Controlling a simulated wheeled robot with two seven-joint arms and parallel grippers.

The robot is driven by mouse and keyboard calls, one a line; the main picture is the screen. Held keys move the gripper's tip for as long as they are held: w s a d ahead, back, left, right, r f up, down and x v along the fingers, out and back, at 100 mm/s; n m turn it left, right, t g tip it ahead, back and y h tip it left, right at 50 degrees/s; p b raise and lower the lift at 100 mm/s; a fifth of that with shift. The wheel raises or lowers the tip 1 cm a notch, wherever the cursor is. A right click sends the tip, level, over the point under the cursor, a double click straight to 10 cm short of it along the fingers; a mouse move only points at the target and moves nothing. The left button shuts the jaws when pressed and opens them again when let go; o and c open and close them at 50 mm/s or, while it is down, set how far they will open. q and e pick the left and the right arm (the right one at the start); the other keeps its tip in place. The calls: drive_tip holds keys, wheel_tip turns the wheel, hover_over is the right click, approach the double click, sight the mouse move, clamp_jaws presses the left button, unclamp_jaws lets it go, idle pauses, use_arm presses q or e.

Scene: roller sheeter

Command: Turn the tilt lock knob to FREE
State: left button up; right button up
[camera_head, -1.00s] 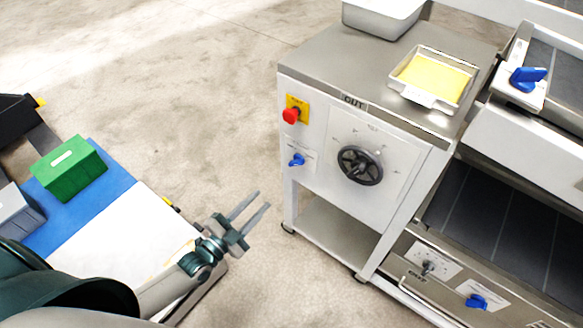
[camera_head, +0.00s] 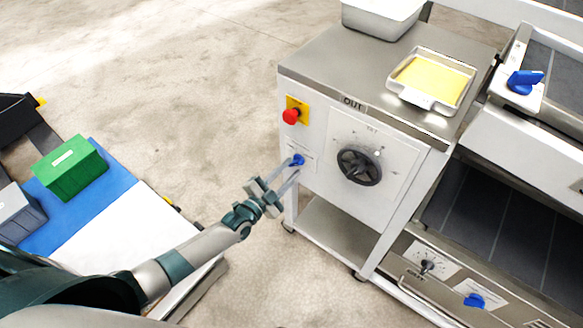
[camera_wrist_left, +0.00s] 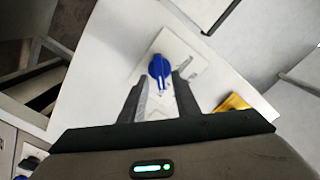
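A small blue knob (camera_head: 298,160) sits on the white front panel of the steel cabinet, below the red button; its label is too small to read. In the left wrist view the blue knob (camera_wrist_left: 159,68) sits on a pale plate with its narrow end pointing down toward me. My left gripper (camera_head: 289,170) is open, with its fingers reaching to the panel at the knob. In the left wrist view the open fingers (camera_wrist_left: 160,90) stand on either side of the knob's lower end; I cannot tell whether they touch it. My right gripper is not in view.
A red button on a yellow plate (camera_head: 291,116) is just above the knob. A black handwheel (camera_head: 359,166) is to its right. Other blue knobs are on the lower panel (camera_head: 474,300) and upper right (camera_head: 525,81). Open floor lies left of the cabinet.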

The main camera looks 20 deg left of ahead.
use_arm(q)
drive_tip(key=shift+w+d, duration=0.25)
drive_tip(key=shift+w, duration=0.4)
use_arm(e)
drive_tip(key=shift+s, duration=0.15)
use_arm(q)
clamp_jaws()
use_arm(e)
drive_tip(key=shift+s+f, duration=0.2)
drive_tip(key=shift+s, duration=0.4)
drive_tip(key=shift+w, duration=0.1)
